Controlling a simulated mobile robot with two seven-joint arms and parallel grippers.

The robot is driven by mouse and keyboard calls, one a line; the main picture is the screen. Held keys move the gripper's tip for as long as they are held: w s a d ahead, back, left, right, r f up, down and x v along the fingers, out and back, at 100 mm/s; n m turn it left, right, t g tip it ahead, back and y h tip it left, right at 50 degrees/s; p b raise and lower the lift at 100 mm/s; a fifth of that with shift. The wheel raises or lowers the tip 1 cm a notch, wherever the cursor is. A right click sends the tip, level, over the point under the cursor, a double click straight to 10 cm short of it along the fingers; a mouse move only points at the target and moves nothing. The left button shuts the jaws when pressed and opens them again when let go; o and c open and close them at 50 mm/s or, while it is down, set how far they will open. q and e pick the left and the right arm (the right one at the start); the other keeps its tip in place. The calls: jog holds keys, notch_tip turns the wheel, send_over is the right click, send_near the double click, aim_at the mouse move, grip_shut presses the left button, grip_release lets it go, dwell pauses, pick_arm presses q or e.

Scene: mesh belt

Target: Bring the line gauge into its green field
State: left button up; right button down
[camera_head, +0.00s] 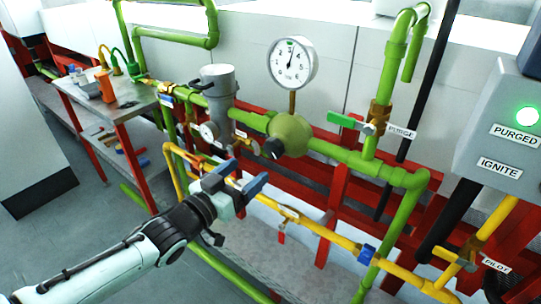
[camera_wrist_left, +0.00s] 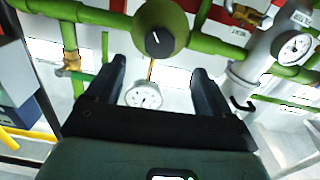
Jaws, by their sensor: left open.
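The line gauge (camera_head: 292,62) is a round white dial on a brass stem above the green pipe. A small green mark shows near the top of its dial; the needle seems to point roughly upward, but its exact reading is too small to tell. Below it is a round green regulator body (camera_head: 293,132) with a black knob (camera_head: 272,148). My left gripper (camera_head: 251,169) is open and empty, below and in front of the knob, apart from it. In the left wrist view, the knob (camera_wrist_left: 158,39) lies beyond the open fingertips (camera_wrist_left: 160,68), and the gauge (camera_wrist_left: 143,95) appears inverted between the fingers.
A green-handled valve (camera_head: 345,121) sits right of the regulator, by the PURGE label. A grey cylinder (camera_head: 218,95) with a small gauge (camera_head: 209,131) stands left. A yellow pipe (camera_head: 330,235) runs below. A grey box (camera_head: 500,130) shows a lit green PURGED lamp. A tool bench (camera_head: 135,107) stands left.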

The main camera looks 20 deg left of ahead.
aim_at(271, 152)
pick_arm(q)
jog(key=x, duration=1)
jog(key=shift+f, duration=0.1)
jog(key=shift+c, duration=0.3)
jog(key=c, duration=1)
jog(key=shift+b, duration=0.3)
